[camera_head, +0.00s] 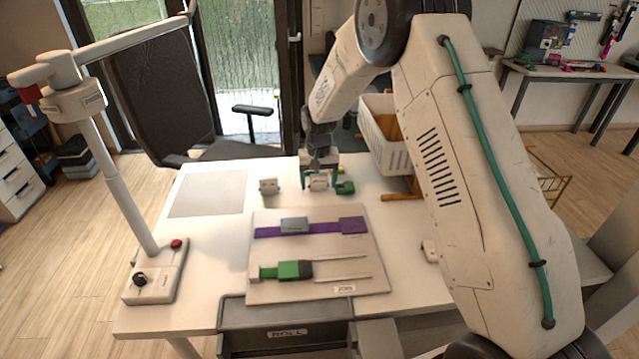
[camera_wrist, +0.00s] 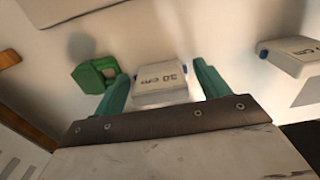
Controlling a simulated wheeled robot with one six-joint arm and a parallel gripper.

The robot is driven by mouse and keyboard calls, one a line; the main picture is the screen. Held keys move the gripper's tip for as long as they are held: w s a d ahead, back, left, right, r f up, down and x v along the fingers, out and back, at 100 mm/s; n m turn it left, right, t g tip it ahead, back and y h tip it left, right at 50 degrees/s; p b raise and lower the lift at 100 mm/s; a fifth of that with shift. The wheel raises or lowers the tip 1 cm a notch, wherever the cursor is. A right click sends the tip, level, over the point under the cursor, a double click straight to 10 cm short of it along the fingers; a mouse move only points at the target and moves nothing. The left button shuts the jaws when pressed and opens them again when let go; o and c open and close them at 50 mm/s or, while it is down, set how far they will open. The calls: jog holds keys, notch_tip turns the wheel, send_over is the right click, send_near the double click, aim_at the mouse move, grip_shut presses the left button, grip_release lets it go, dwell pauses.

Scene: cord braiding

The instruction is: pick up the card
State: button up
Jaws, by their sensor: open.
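A white card (camera_wrist: 160,78), a small block-like piece with dark "cm" lettering, stands on the white table. In the wrist view it shows between the two green fingertips of my gripper (camera_wrist: 162,86). In the head view my gripper (camera_head: 320,184) is low over the table's back part, with the card (camera_head: 318,182) at its fingers. The fingers are open, one on each side of the card; I cannot tell whether they touch it. A second white piece with similar lettering (camera_wrist: 293,56) stands apart; in the head view it (camera_head: 268,186) is left of my gripper.
A green piece (camera_head: 345,188) lies close to the right of my gripper. In front is a pale board (camera_head: 300,220) with a purple strip (camera_head: 354,226) and a green clamp (camera_head: 290,270). A lamp-like stand (camera_head: 120,190) rises at left. A white basket (camera_head: 384,130) is behind right.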

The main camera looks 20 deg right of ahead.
jog(key=c, duration=0.8)
jog(key=shift+r, duration=0.15)
